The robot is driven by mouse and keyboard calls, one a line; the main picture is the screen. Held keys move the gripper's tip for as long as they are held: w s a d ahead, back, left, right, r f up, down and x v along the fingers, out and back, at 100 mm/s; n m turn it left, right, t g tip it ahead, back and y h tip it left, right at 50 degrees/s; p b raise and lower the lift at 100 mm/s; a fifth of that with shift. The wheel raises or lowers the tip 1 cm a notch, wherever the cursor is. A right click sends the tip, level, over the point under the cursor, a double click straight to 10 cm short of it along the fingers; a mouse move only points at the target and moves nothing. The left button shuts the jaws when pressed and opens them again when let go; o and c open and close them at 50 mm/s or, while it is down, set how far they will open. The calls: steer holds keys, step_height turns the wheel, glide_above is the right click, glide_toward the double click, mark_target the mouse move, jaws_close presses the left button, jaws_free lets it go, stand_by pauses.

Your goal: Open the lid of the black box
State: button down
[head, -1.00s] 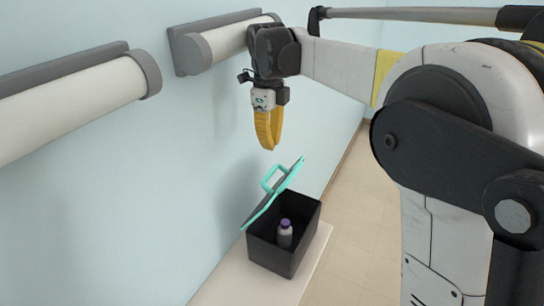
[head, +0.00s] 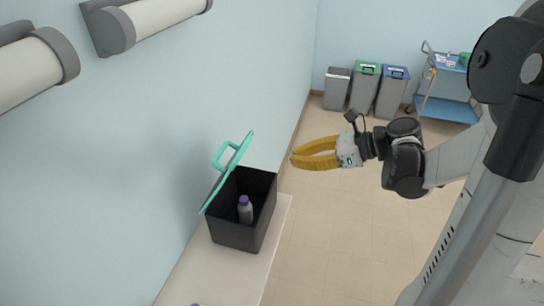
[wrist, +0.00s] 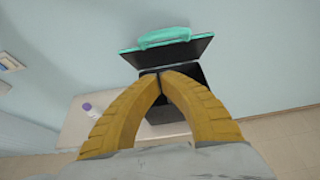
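The black box (head: 232,232) stands on a pale bench against the wall. Its lid (head: 223,178), dark with a turquoise rim and handle, stands raised and tilted toward the wall, leaving the box open. A bottle with a purple cap (head: 245,210) stands inside. My gripper (head: 292,159) is right of the lid in the head view, apart from it, with its yellow fingers pointing left. In the wrist view, the fingertips (wrist: 160,72) meet with nothing visible between them. The lid (wrist: 190,54) shows beyond them, and the fingers hide part of the box.
The bench (head: 190,280) continues toward the front. In the wrist view another small bottle (wrist: 88,108) is on it, left of the box. Wall cylinders (head: 150,18) are above. Bins (head: 362,88) and a blue cart (head: 445,105) stand far back. Open floor lies right of the bench.

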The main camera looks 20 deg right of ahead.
steer(key=a+r+x, duration=0.1)
steer(key=r+x, duration=0.1)
steer(key=x, duration=1)
steer(key=shift+w, duration=0.45)
steer(key=shift+r, duration=0.2)
steer(key=w+a+r+p, duration=0.1)
steer(key=w+a+r+g+h+p, duration=0.1)
steer(key=a, duration=0.1)
steer(key=w+a+r+h+p, duration=0.1)
steer(key=shift+w+a+r+g+p, duration=0.1)
steer(key=shift+a+g+p, duration=0.2)
steer(key=shift+a, duration=0.1)
steer(key=shift+w+a+r, duration=0.15)
steer(key=shift+w+a, duration=0.1)
steer(key=shift+d, duration=0.1)
